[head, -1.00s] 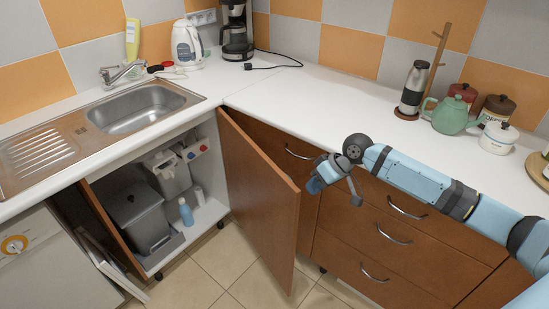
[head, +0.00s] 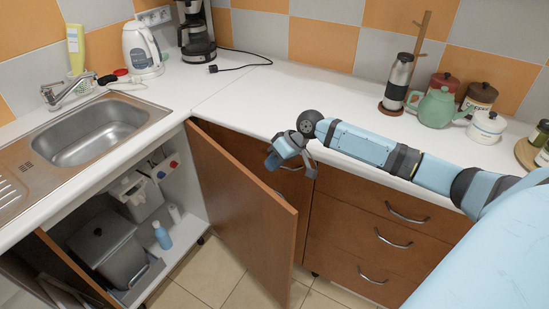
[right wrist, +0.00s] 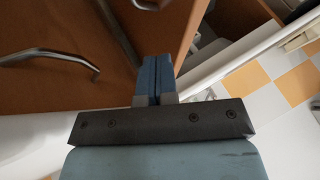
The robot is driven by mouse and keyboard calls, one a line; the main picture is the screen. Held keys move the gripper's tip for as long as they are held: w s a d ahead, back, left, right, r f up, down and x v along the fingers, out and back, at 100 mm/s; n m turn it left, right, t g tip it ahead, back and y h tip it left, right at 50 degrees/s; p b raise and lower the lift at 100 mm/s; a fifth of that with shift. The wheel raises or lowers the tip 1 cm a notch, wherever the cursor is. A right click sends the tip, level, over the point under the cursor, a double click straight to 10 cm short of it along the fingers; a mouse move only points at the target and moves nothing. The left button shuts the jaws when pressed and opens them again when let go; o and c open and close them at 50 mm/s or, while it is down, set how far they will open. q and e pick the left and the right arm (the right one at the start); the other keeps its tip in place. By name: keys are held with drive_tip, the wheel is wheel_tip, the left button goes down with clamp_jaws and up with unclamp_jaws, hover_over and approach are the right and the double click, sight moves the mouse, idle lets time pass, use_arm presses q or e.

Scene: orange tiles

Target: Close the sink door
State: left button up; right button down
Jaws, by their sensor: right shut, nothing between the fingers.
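The sink door (head: 240,210) is a brown wooden panel standing wide open, swung out from the sink cabinet's right side. A second brown door (head: 75,268) stands open at the cabinet's left side. My right gripper (head: 270,163) is shut and empty, to the right of the sink door, on its outer side by the drawer fronts. In the right wrist view its blue fingers (right wrist: 155,75) are together, with brown panels and metal handles beyond. I cannot tell whether they touch the door. My left gripper is not in view.
The open cabinet holds a grey bin (head: 108,250) and a blue bottle (head: 162,235). The steel sink (head: 95,135) is set in the white countertop (head: 260,95). Drawers with metal handles (head: 392,238) stand right of the door. Tiled floor (head: 215,265) is free in front.

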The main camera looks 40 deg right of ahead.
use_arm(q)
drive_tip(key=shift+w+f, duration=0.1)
use_arm(e)
drive_tip(key=x, duration=0.6)
drive_tip(key=shift+w, duration=0.1)
